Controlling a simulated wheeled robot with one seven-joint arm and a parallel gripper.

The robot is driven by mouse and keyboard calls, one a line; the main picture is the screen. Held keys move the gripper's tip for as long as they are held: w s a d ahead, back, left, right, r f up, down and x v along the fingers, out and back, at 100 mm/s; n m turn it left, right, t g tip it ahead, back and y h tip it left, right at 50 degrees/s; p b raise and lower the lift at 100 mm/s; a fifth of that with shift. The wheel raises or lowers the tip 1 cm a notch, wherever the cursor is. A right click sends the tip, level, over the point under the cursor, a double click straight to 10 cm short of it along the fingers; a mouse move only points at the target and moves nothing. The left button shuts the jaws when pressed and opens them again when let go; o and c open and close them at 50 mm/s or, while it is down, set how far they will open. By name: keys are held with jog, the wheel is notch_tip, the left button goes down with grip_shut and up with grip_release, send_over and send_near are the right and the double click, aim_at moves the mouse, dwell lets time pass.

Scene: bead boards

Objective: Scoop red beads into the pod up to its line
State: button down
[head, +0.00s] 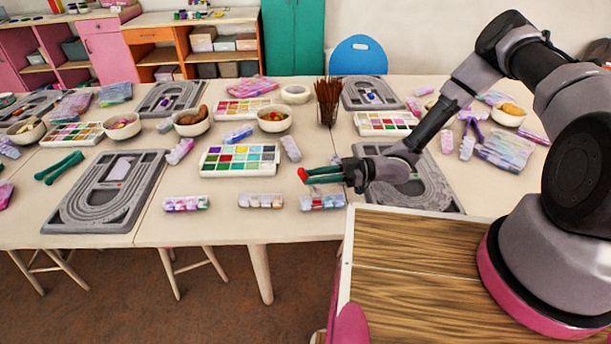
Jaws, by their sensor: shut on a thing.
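My gripper (342,174) is shut on a green scoop (325,174), which it holds level above the table, pointing left. The scoop's tip end shows red, which looks like red beads (303,174) in its bowl. Left of it is a white tray (203,173) with compartments of coloured beads, several of them red or pink. Small clear bead cases stand along the front edge: one at the left (187,203), one in the middle (261,201) and one below the scoop (322,202). I cannot tell which container is the pod, and no line can be made out.
Grey bead boards lie at left (145,199) and beneath my forearm (440,196). A cup of brown sticks (327,112) and bowls (275,130) stand behind. Another green tool (60,168) lies far left. Some bare tabletop shows around the tray.

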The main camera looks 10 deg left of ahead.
jog(key=h, duration=0.1)
jog(key=a+h, duration=0.1)
jog(key=h, duration=0.1)
jog(key=s+a+f+t+h, duration=0.1)
jog(key=shift+a+h, duration=0.2)
jog(key=shift+h, duration=0.1)
jog(key=h, duration=0.2)
jog(key=a+f+t+h, duration=0.1)
jog(key=a+t+h, duration=0.1)
jog(key=h, duration=0.1)
jog(key=shift+s+a+f+h, duration=0.25)
jog(key=shift+s+f+h, duration=0.05)
jog(key=shift+f, duration=0.05)
jog(key=r+h, duration=0.1)
jog(key=a+r, duration=0.1)
jog(key=r, duration=0.1)
jog(key=shift+s+r+t+h, duration=0.15)
jog(key=shift+r+t+h, duration=0.15)
jog(key=shift+h, duration=0.1)
